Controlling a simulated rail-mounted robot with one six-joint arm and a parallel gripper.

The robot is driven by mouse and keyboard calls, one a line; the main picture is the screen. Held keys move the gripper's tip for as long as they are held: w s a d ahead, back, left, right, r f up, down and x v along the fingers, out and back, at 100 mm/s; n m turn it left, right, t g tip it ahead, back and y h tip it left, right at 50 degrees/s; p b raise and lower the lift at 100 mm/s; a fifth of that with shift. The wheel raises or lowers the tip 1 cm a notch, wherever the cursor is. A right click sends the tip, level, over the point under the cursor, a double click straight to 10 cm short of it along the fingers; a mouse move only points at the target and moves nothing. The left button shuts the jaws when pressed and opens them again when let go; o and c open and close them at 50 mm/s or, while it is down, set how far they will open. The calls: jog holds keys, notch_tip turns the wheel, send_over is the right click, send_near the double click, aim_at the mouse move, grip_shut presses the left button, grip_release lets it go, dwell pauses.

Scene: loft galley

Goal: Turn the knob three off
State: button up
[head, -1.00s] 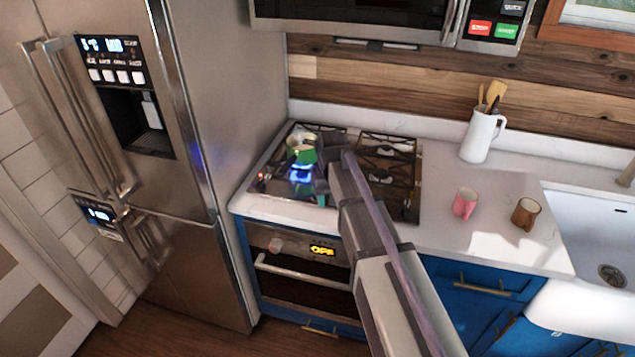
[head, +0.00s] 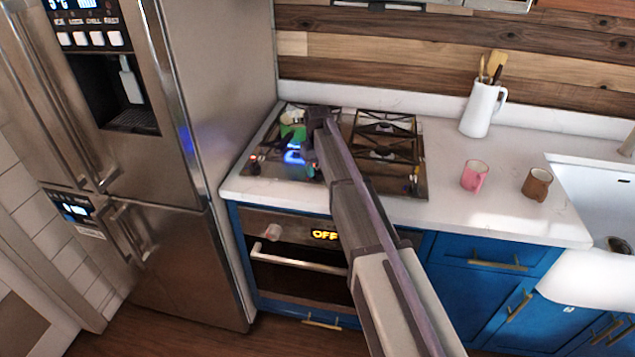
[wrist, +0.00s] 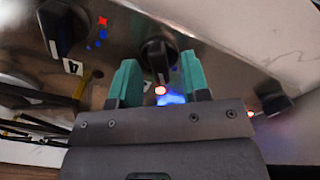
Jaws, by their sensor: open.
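A black stove knob (wrist: 158,52) is in the middle of the wrist view, on the steel cooktop. My gripper (wrist: 160,78) is open, its two teal fingers on either side of the knob's near end. I cannot tell whether they touch it. A red light and a blue glow show between the fingers. Another black knob (wrist: 62,25) is at upper left, beside a label that looks like a 4. A third knob (wrist: 275,100) is at right. In the head view, my gripper (head: 310,160) hides the knobs near it. A blue flame (head: 293,154) burns on the left front burner.
The cooktop's burner grates (head: 385,135) lie right of my arm. A green pot (head: 292,132) stands at the back left. A pink mug (head: 474,176), a brown mug (head: 537,184) and a white utensil jug (head: 482,110) stand on the right counter. The fridge (head: 170,250) borders the left.

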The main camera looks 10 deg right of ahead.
grip_shut()
dwell(0.4)
jog(key=shift+m, duration=0.5)
jog(key=m, duration=0.5)
jog(key=shift+f+m, duration=0.1)
jog(key=shift+m, duration=0.3)
grip_release()
dwell(0.4)
